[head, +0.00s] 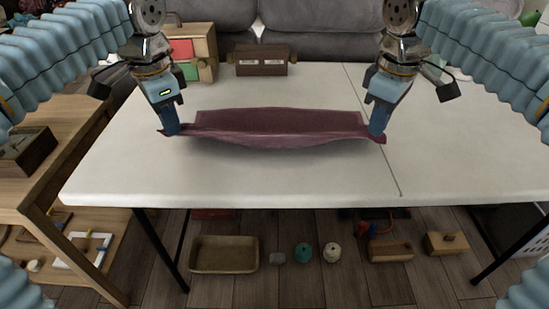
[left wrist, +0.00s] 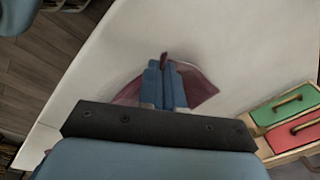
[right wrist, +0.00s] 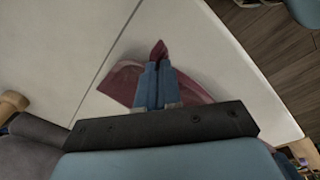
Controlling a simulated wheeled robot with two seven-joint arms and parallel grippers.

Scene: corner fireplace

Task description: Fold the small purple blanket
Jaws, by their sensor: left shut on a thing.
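The small purple blanket (head: 278,123) is stretched between my two grippers over the white table (head: 265,180). Its near edge sags in the middle, and its far part extends behind toward the back of the table. My left gripper (head: 171,130) is shut on the blanket's left near corner; in the left wrist view a tip of cloth (left wrist: 164,57) pokes out past the closed fingers. My right gripper (head: 377,134) is shut on the right near corner, with a cloth tip (right wrist: 158,50) showing past its fingers in the right wrist view.
A brown box (head: 262,61) and a small cabinet with red and green drawers (head: 185,50) stand at the table's back. A grey sofa is behind. A wooden shelf unit (head: 50,165) is at the left. The table's front and right are clear.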

